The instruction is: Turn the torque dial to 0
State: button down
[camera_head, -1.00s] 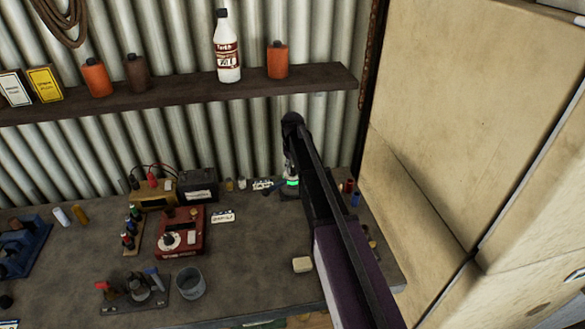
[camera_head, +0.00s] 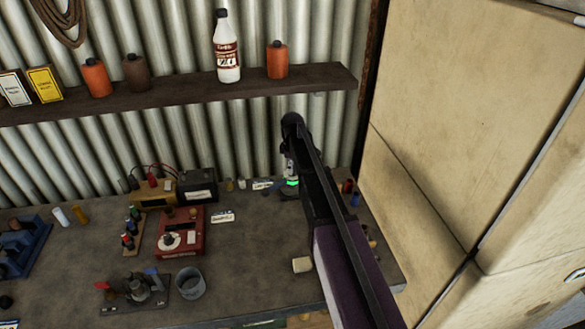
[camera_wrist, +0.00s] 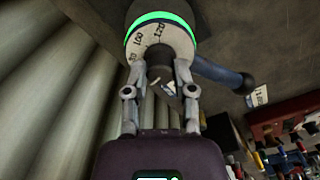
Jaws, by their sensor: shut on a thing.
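A pale round dial (camera_wrist: 160,42) with black numbers, among them 100 and 120, fills the top middle of the wrist view. A glowing green ring (camera_wrist: 160,17) runs around it; this ring also shows in the head view (camera_head: 291,183), by the back of the bench. My gripper (camera_wrist: 160,72) is shut on a dark knob (camera_wrist: 160,76) at the dial's centre, with one finger on each side. A blue-grey lever (camera_wrist: 216,72) with a dark end sticks out to the right. No 0 mark shows. In the head view my arm hides much of the dial.
A red box (camera_head: 193,222) with a white dial, a grey cup (camera_head: 190,283) and a cream block (camera_head: 302,265) stand on the bench (camera_head: 245,260). The corrugated wall (camera_head: 180,150) is close behind. A large cream cabinet (camera_head: 465,110) stands at right.

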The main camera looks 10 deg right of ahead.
jog(key=shift+a, duration=0.1)
jog(key=shift+c, duration=2.2)
grip_release()
jog(key=shift+m, duration=0.3)
